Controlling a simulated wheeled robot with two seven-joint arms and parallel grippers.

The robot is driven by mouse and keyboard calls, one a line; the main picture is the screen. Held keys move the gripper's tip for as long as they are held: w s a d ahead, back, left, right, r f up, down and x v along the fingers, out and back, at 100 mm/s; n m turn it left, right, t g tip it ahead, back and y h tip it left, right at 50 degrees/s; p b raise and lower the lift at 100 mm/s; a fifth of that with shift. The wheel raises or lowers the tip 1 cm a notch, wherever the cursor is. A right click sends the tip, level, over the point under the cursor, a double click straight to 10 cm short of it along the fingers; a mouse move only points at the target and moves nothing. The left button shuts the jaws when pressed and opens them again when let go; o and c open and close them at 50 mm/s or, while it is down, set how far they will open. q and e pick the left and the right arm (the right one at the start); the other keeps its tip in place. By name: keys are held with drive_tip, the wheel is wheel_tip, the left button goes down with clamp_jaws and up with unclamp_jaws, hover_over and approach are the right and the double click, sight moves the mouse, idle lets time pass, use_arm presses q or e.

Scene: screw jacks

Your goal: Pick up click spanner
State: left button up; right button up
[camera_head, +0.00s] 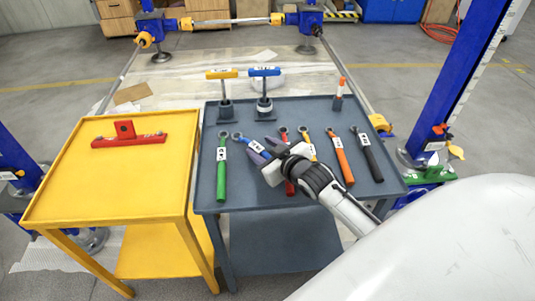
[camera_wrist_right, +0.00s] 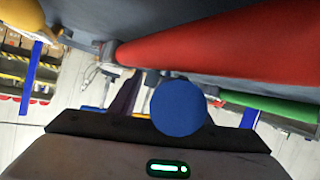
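Several spanners lie on the grey table, and I cannot tell which one is the click spanner. The blue spanner (camera_head: 253,146) lies diagonally, its ring end towards the upper left. My right gripper (camera_head: 265,152) points along it, with fingers apart on either side of its handle end. In the right wrist view the round blue end (camera_wrist_right: 178,107) faces me just in front of the palm, with a dark finger (camera_wrist_right: 126,95) to its left. A green spanner (camera_head: 222,170) lies to the left. A red spanner (camera_head: 289,187) is partly hidden by my gripper. My left gripper is out of view.
Yellow (camera_head: 311,152), orange (camera_head: 342,160) and black (camera_head: 369,158) spanners lie to the right on the grey table (camera_head: 240,196). Two T-handled tools (camera_head: 224,90) (camera_head: 264,88) stand at its back. A yellow table (camera_head: 90,185) on the left bears a red part (camera_head: 127,137).

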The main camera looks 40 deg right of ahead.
clamp_jaws()
drive_tip(key=shift+r, duration=0.25)
